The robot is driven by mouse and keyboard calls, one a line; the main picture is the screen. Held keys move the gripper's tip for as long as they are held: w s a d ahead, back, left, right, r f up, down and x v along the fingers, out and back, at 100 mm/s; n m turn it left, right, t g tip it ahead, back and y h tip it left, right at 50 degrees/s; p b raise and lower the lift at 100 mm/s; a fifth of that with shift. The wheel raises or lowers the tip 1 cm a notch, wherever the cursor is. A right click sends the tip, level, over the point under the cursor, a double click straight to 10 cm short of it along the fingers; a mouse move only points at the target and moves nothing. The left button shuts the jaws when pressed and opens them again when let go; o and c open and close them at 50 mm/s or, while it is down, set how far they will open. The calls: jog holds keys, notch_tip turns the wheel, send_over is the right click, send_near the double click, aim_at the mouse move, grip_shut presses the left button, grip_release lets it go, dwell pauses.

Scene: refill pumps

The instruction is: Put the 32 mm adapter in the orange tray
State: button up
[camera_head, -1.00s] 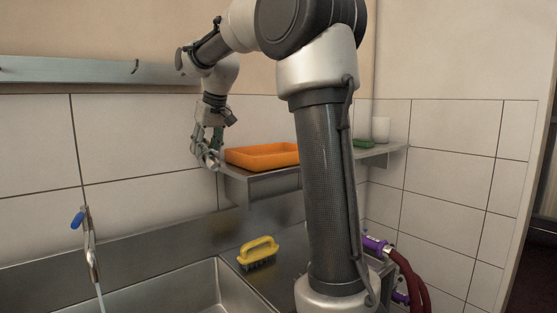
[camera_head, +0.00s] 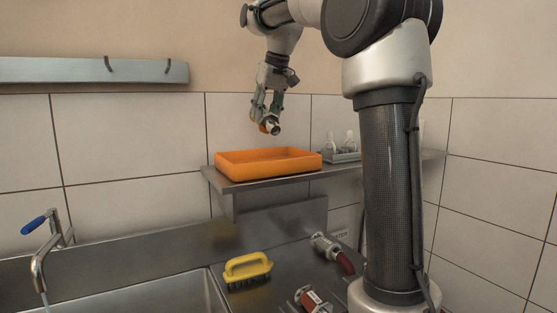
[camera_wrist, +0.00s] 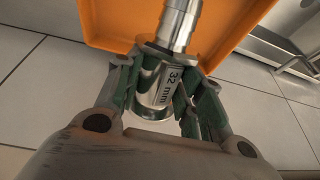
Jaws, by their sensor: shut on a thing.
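The 32 mm adapter (camera_wrist: 157,85) is a shiny metal fitting with a ribbed end and a flange, marked "32 mm" in the wrist view. My gripper (camera_head: 267,126) is shut on it, one finger on each side. In the head view the adapter (camera_head: 274,129) is small between the fingertips, above the orange tray and apart from it. The orange tray (camera_head: 247,171) sits on a metal wall shelf. The tray also shows in the wrist view (camera_wrist: 107,22), beyond the adapter. Its inside floor is mostly hidden in the head view.
The shelf (camera_head: 226,183) also holds a grey tray (camera_head: 347,157) with clear bottles, right of the orange tray. Below are a yellow brush (camera_head: 247,265), a sink with a blue-handled tap (camera_head: 40,250), and metal-and-red hose fittings (camera_head: 328,249). A rail (camera_head: 80,71) runs along the left wall.

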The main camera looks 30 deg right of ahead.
notch_tip(320, 180, down, 9)
dwell(0.4)
jog(key=o, duration=1.2)
jog(key=shift+f, duration=0.1)
jog(key=shift+o, duration=0.2)
jog(key=v, duration=1.2)
jog(key=s+a+f, duration=0.1)
jog(key=s+f, duration=2.3)
jog(key=s, duration=0.2)
jog(key=shift+s+f+h, duration=0.15)
jog(key=shift+s+h, duration=0.05)
jog(key=shift+h, duration=0.1)
